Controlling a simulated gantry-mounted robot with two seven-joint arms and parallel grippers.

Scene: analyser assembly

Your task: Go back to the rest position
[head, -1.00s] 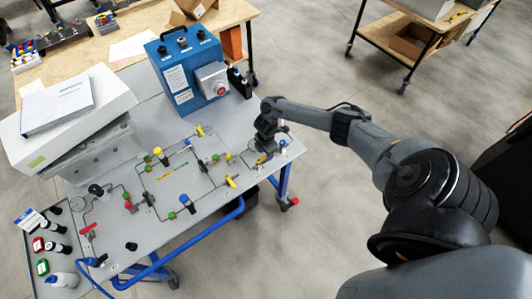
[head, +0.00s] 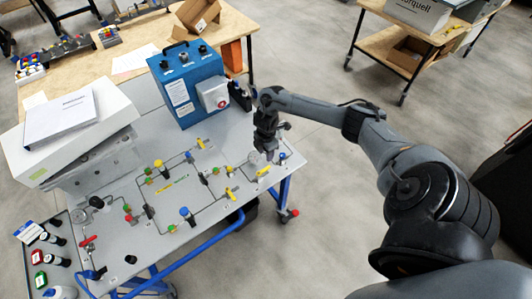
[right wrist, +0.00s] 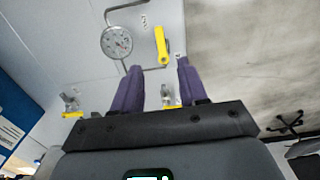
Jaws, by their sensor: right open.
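My right gripper (head: 265,152) is above the right end of the grey panel table (head: 118,235), pointing down. In the right wrist view its two purple fingers (right wrist: 159,66) are apart with nothing held between them. A yellow valve handle (right wrist: 161,46) shows just beyond the fingertips, between them in the picture. A round gauge (right wrist: 117,42) lies to its left. In the head view the same yellow handle (head: 264,171) is just below the gripper, with a small gap visible. My left gripper is not in view.
A blue analyser box (head: 180,90) stands behind the gripper, to the left. Pipes with coloured valves cover the panel. A white box (head: 110,110) with a booklet on it is at left. Open floor (head: 320,200) lies right of the table. A wooden trolley (head: 375,50) stands at the back right.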

